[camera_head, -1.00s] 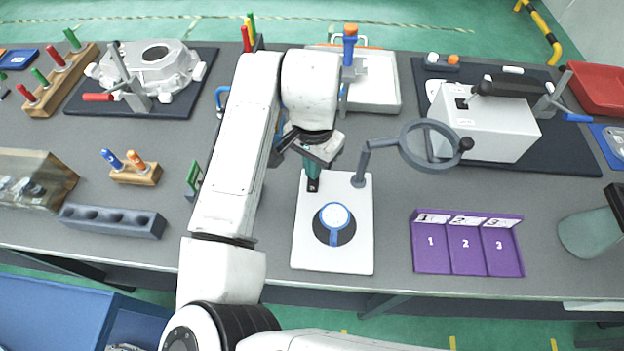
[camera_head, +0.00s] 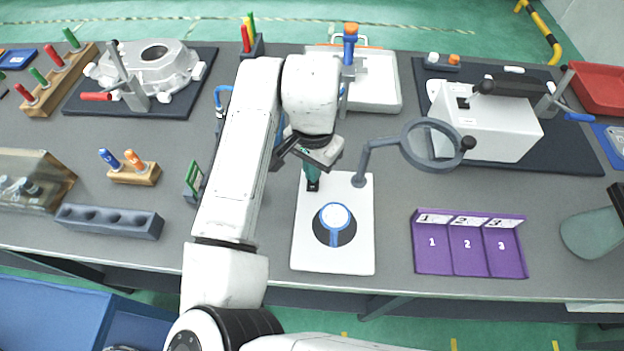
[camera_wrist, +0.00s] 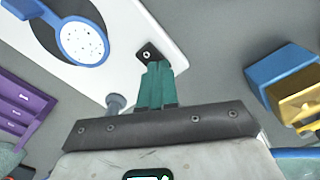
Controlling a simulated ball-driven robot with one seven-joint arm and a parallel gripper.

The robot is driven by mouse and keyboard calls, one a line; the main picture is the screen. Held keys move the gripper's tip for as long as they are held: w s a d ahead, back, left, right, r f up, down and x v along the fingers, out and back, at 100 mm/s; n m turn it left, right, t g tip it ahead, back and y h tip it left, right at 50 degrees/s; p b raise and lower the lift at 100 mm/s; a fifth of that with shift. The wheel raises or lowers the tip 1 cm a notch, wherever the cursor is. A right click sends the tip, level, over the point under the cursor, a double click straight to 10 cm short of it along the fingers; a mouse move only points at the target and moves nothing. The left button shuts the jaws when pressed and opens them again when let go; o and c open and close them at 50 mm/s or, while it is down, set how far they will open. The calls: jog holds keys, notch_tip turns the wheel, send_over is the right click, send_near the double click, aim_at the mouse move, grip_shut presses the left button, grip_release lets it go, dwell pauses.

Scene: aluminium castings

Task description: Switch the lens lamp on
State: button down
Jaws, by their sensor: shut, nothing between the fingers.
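The lens lamp has a white base plate (camera_head: 362,250), a grey jointed arm and a round grey lens ring (camera_head: 403,146) reaching right over the bench. A small black switch block (camera_wrist: 147,50) with a pale round spot sits near the base plate's edge. My gripper (camera_head: 312,178) points down at this block with its teal fingers closed together and empty. In the wrist view the fingertips (camera_wrist: 156,66) overlap the block's near edge; I cannot tell whether they touch it. No glow shows at the lens ring.
A blue-handled round piece (camera_head: 334,222) lies on a black disc on the base plate. A purple numbered tray (camera_head: 468,272) is right, a grey holed block (camera_head: 110,221) left. A green-fronted holder (camera_head: 193,180) stands close left of my arm. Bench between plate and purple tray is clear.

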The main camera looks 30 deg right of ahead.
notch_tip(320, 180, up, 7)
jog(key=p, duration=0.6)
dwell(0.3)
dwell(0.6)
